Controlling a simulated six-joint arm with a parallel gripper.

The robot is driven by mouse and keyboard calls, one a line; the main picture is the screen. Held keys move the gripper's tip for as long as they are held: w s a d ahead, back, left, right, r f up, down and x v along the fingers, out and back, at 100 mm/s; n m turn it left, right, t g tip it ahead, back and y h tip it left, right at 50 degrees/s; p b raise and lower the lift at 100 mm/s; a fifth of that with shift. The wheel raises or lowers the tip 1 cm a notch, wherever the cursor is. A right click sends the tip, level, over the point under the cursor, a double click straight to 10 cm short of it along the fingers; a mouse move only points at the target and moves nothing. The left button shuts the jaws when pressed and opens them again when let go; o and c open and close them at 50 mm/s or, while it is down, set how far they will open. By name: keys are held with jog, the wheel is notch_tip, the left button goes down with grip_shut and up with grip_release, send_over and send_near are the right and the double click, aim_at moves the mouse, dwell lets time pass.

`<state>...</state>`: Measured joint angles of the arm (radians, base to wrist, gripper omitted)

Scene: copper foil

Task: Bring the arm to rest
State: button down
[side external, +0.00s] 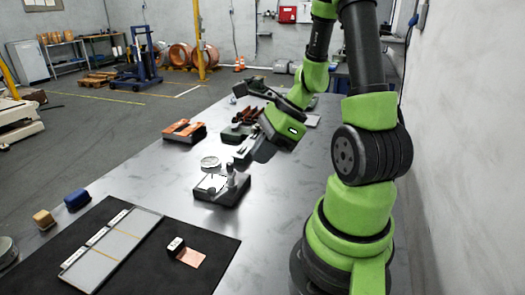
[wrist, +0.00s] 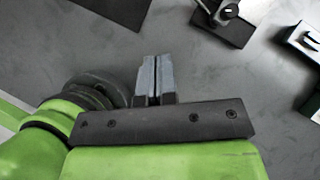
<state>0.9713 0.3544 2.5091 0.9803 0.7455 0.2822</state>
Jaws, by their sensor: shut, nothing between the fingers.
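My gripper (wrist: 155,66) points down with its two grey fingers together and nothing between them. In the side external view my gripper (side external: 247,158) hangs above the metal table, behind and to the right of the dial gauge stand (side external: 232,192), apart from it. A copper foil piece (side external: 191,258) lies on the black mat (side external: 215,239), with a small black-and-white block (side external: 176,245) at its upper left edge. A pale framed panel (side external: 108,250) lies on the same mat.
An orange-topped box (side external: 184,131) and several dark tools stand farther back. The table (side external: 285,218) is bare between the mat and my base. A wall (side external: 465,150) runs along the right.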

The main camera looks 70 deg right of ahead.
dwell(0.4)
jog(key=s+a+r+n+t+h, duration=0.1)
jog(key=a+r+n, duration=0.5)
jog(key=n, duration=0.6)
jog(key=s+a+r+n, duration=0.3)
jog(key=a+r+n, duration=0.4)
jog(key=n, duration=0.6)
notch_tip(320, 180, up, 2)
jog(key=shift+r+t+h, duration=0.2)
jog(key=shift+t+h, duration=0.2)
